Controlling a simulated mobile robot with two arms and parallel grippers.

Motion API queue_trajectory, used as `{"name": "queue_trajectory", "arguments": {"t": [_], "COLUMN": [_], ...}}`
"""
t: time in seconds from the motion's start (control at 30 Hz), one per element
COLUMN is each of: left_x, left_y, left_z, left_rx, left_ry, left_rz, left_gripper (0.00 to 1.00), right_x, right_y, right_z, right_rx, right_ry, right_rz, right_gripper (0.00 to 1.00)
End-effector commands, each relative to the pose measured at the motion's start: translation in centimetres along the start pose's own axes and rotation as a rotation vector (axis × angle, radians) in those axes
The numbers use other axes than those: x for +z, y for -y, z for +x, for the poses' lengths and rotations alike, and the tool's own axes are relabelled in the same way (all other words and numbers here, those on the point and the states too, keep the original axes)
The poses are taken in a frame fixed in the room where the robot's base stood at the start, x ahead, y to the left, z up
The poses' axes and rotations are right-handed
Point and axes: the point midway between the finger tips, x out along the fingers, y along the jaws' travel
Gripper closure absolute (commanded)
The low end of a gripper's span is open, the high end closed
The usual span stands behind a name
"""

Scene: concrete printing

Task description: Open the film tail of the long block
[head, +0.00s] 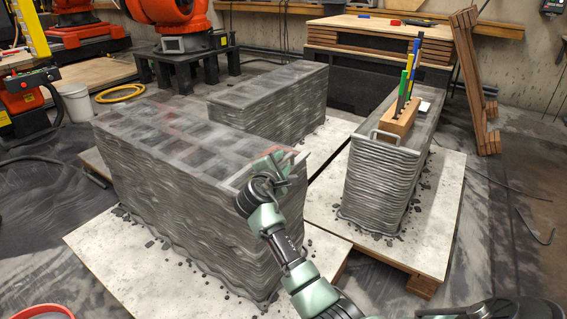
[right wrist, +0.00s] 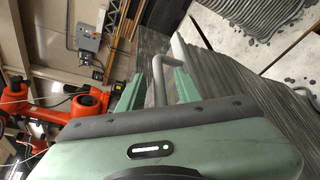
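The long block (head: 190,190) is a layered grey concrete print at the front left in the head view, with a dark, gridded top. My right gripper (head: 283,170) is at the right end of its top edge. In the right wrist view, its two green fingers (right wrist: 157,92) stand apart. A bent grey bar (right wrist: 157,72) shows between them; I cannot tell whether they touch it. I cannot make out a separate film tail; the gripper covers part of that corner in the head view. My left gripper is out of view.
Another printed block (head: 270,105) stands behind, and a narrow one (head: 380,185) at the right carries a wooden pen holder (head: 397,122) and a grey handle (head: 384,136). Pale boards (head: 430,225) lie beneath the blocks. Orange robots, a bucket (head: 75,103) and a yellow hose (head: 120,92) are at the back left.

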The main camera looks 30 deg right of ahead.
Motion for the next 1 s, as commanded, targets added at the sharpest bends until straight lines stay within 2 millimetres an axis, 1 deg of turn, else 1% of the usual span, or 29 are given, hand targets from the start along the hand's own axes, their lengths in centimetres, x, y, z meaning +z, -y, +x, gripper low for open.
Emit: {"name": "queue_trajectory", "arguments": {"t": [0.03,0.13,0.43,0.47,0.5,0.57,1.0], "left_x": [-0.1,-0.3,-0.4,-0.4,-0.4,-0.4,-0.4], "left_y": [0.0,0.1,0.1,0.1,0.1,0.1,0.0], "left_z": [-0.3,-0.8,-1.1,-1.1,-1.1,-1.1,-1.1], "left_rx": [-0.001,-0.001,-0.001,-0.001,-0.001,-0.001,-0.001], "left_ry": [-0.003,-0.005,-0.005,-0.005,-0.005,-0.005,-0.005], "left_rz": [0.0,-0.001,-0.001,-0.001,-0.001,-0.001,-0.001], "left_gripper": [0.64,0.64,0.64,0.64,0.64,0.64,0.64], "right_x": [0.0,0.0,0.0,0.0,0.0,0.0,0.0], "right_y": [0.1,0.0,0.0,0.0,0.0,0.0,0.0], "right_z": [0.7,1.4,1.6,1.6,1.6,1.6,1.6], "right_rx": [0.0,0.0,0.0,0.0,0.0,0.0,0.0], "right_ry": [0.0,0.0,-0.001,-0.001,-0.001,-0.001,-0.001], "right_rz": [0.001,0.001,0.001,0.001,0.001,0.001,0.001], "right_gripper": [0.66,0.66,0.66,0.71,0.82,0.99,1.0]}}
